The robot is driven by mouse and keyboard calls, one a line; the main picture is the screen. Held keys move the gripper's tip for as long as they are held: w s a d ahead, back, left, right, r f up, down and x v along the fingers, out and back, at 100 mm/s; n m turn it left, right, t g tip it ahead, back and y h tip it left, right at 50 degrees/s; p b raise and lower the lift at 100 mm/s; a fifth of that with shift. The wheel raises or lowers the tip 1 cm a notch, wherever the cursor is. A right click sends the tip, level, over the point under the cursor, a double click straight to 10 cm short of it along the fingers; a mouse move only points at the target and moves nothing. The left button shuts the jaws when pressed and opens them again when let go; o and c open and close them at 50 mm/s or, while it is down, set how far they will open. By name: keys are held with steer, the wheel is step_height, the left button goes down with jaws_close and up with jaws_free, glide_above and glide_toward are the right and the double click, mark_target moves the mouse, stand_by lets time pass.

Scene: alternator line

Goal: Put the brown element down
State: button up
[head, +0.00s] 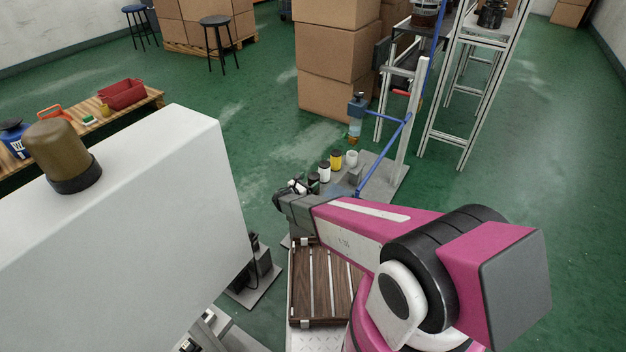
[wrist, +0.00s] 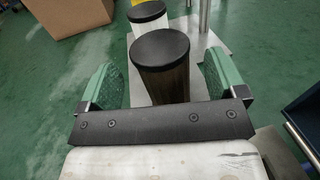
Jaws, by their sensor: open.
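The brown element is a dark cylinder (wrist: 167,86) with a black lid, upright between my gripper's fingers in the wrist view. My gripper (wrist: 157,76) is open, with one green-padded finger on each side of the cylinder. A gap shows between the cylinder and each pad. Its lower part is hidden by my gripper's dark front bar. In the head view, a dark cylinder (head: 313,182) shows at the near end of a row, close to my gripper (head: 295,188). My arm partly hides this spot, and the cylinder's foot is unclear there.
A white-bodied cylinder (head: 324,173), a yellow one (head: 336,160) and another white one (head: 351,159) stand in the row on a grey base plate (head: 385,180). A blue-armed post (head: 413,125) rises beside them. A large white cabinet (head: 130,220) stands at left; cardboard boxes (head: 334,90) stand behind.

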steer(key=v, duration=0.8)
steer(key=shift+s, duration=0.15)
